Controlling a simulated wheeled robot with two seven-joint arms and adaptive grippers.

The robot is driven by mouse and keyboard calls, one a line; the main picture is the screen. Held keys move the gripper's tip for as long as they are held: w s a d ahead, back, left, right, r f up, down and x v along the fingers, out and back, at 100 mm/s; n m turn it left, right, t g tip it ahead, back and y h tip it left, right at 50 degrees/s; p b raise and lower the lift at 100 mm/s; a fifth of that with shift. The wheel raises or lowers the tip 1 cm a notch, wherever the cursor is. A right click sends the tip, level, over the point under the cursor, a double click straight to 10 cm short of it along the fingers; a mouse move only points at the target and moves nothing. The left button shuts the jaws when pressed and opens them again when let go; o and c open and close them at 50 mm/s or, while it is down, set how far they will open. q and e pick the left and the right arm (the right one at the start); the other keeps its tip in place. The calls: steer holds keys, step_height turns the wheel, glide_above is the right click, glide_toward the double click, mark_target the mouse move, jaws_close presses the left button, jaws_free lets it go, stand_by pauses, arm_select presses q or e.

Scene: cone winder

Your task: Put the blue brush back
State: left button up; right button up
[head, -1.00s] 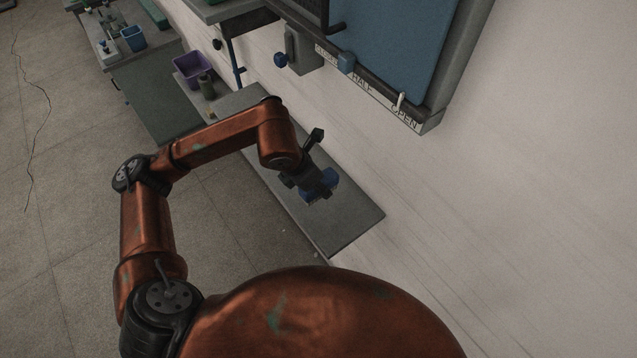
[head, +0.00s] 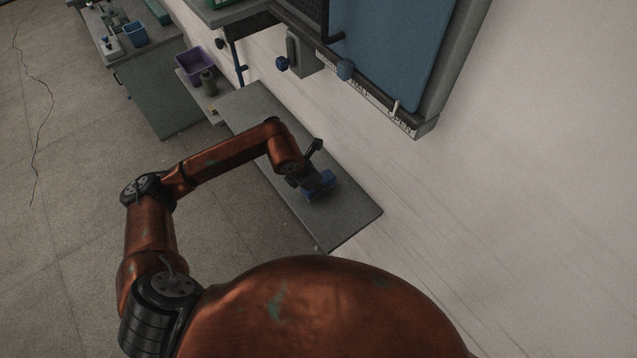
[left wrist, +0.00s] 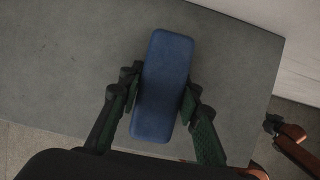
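The blue brush (head: 322,186) is at the near end of the grey bench top (head: 350,214) by the wall, partly hidden by my left gripper (head: 312,188). In the left wrist view, the blue brush (left wrist: 163,85) shows as a long rounded block, slightly slanted, over the grey surface. The fingers of my left gripper (left wrist: 163,92) stand on both sides of it, and their pads appear to touch it. I cannot tell whether the brush rests on the bench or is just above it.
A purple bin (head: 195,62) and a dark green bottle (head: 209,84) stand beyond the bench. The bench top around the brush is clear.

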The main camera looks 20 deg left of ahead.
arm_select(q)
steer(key=o, duration=0.4)
arm_select(e)
steer(key=shift+w, duration=0.35)
steer(key=shift+a, duration=0.15)
arm_select(q)
steer(key=shift+a+r, duration=0.1)
steer(key=shift+r, duration=0.15)
steer(key=b+v, duration=0.2)
steer(key=v, duration=0.9)
steer(key=shift+b, duration=0.4)
steer(key=shift+s+r, duration=0.15)
steer(key=shift+r, duration=0.1)
arm_select(e)
step_height(320, 180, down, 3)
steer(key=shift+r, duration=0.1)
